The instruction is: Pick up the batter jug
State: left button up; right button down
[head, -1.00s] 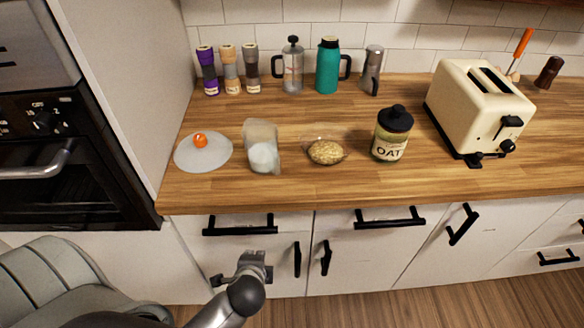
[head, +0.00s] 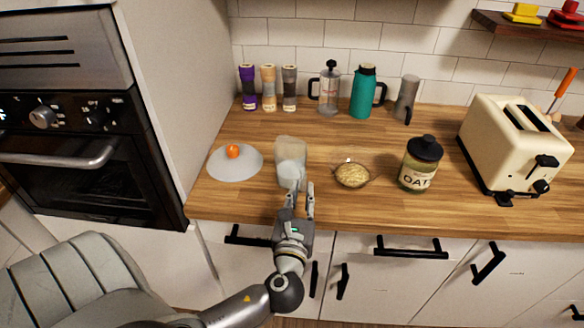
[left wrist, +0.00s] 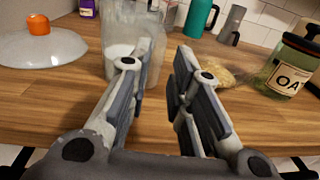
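The batter jug (head: 290,152) is a clear jug with white batter in its lower part. It stands upright on the wooden counter, and it also shows in the left wrist view (left wrist: 118,50), behind my left finger. My left gripper (head: 301,188) is at the counter's front, just before the jug. In the left wrist view my left gripper (left wrist: 162,58) is open, with nothing held between its fingers. The jug lies beyond the fingertips, mostly toward the left finger; whether that finger touches it I cannot tell. My right gripper is not in view.
A glass lid with orange knob (head: 234,163) lies left of the jug. A glass bowl of grain (head: 351,174) and an oat jar (head: 420,166) stand to its right. A teal flask (head: 363,94) and other containers line the back. A toaster (head: 508,150) stands far right.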

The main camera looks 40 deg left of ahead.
aim_at(304, 181)
pick_arm(q)
jog(key=shift+w+a, duration=0.25)
jog(key=shift+w, duration=0.2)
jog(key=p+x, duration=0.1)
jog(key=x, duration=0.3)
jog(key=shift+w+a+p, duration=0.25)
jog(key=shift+w+p, duration=0.05)
jog(key=shift+w+a+f, duration=0.1)
jog(key=shift+w+a, duration=0.05)
jog(key=shift+w, duration=0.15)
jog(key=shift+s, duration=0.1)
grip_shut()
